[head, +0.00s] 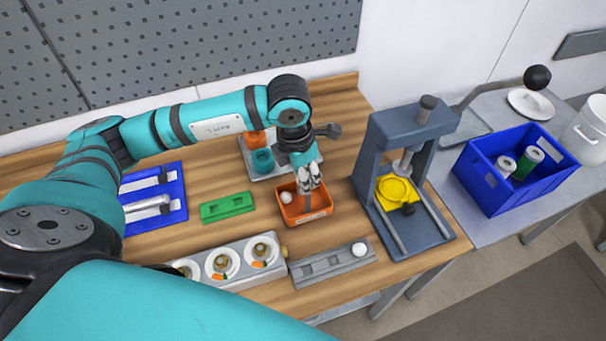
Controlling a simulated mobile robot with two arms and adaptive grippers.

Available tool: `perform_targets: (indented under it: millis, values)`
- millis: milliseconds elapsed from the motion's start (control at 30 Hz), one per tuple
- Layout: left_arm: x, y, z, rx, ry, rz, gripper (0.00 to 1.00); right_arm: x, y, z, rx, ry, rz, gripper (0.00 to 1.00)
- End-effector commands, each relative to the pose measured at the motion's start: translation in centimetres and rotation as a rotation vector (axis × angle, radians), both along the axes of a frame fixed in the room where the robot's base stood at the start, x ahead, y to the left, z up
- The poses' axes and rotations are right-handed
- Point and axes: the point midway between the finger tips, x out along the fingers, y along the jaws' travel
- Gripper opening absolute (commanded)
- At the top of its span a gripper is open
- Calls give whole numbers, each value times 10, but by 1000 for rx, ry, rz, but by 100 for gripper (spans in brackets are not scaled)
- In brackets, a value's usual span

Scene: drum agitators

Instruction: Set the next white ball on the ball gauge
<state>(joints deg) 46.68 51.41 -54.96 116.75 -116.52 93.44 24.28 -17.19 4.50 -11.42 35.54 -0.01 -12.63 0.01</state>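My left gripper (310,182) points down into a small orange bin (306,217) in the middle of the bench. Its pale fingers are close together; whether they are open or shut on something is too small to tell. A white ball (286,197) lies in the bin, just left of the fingers. Another white ball (359,249) sits at the right end of a grey slotted block (325,265) at the bench's front. This block may be the ball gauge; no label is readable. My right gripper is out of view.
A dial fixture (215,272) stands left of the grey block, and a green block (228,207) behind it. A blue tray (171,215) lies at left. A dark press (380,150) with a yellow piece (395,190) stands right. A blue crate (490,185) sits farther right.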

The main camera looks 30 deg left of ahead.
Motion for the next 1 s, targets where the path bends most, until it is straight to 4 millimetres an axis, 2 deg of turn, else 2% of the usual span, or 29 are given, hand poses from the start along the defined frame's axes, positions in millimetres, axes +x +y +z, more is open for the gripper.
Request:
perform_targets:
  millis: [33, 133, 167, 367, 733, 867, 1000]
  values:
    - [-4, 0, -6, 3, 15, -2, 0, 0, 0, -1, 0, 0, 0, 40]
    - [-4, 0, -6, 3, 15, -2, 0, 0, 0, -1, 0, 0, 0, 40]
    - [-4, 0, -7, 4, 16, -2, 33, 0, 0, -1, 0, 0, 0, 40]
    - [-5, 0, -7, 4, 18, -2, 58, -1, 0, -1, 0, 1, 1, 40]
    - [-3, 0, 0, 3, 10, -1, 58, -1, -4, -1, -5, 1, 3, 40]
    - [-3, 1, 19, 2, 6, -1, 58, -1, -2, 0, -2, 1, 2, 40]
    - [-6, 3, 49, 1, 4, 0, 58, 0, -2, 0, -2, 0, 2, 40]
